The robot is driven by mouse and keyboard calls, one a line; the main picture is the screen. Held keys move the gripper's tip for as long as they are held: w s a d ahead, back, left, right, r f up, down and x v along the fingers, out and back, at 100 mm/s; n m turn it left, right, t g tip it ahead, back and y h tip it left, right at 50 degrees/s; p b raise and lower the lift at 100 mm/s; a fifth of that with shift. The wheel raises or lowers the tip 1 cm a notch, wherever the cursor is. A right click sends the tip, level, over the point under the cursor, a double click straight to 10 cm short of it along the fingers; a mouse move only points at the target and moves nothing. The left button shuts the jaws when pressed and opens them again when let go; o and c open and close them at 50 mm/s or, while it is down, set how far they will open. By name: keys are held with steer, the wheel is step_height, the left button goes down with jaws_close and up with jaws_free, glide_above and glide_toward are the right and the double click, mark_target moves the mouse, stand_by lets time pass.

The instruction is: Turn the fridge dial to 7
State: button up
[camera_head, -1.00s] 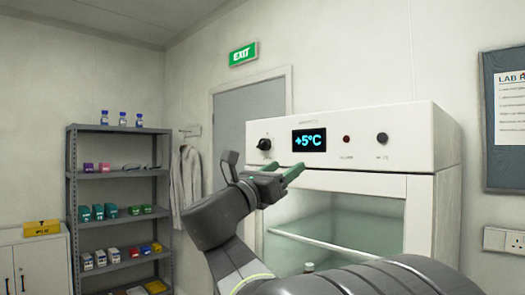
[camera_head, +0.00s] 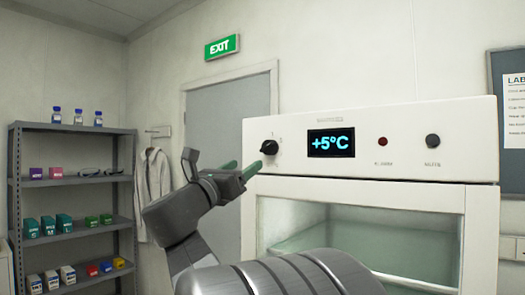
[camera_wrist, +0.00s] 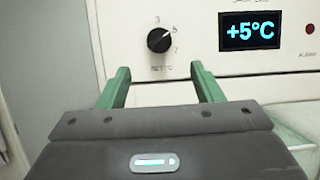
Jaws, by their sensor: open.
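The fridge dial (camera_head: 269,147) is a black round knob on the left of the white fridge's front panel (camera_head: 370,118). In the wrist view the dial (camera_wrist: 160,40) has the marks 3, 5 and 7 around it, and its white pointer line is turned toward the 5 at its upper right. The fridge display (camera_head: 331,142) reads +5°C. My gripper (camera_head: 240,169) is open, with two green fingers, and stands below and left of the dial in the head view. In the wrist view the fingers of my gripper (camera_wrist: 160,85) are apart and empty, below the dial and not touching it.
A red lamp (camera_head: 383,141) and another black knob (camera_head: 433,141) sit right of the display. The fridge's glass door (camera_head: 375,235) is below the panel. A grey shelf (camera_head: 75,180) with boxes and bottles stands at the left, beside a hanging lab coat (camera_head: 152,190).

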mark_target(267, 150)
steer(key=p+x, duration=0.2)
steer(key=x, duration=0.8)
steer(key=shift+w, duration=0.15)
steer(key=c, duration=1)
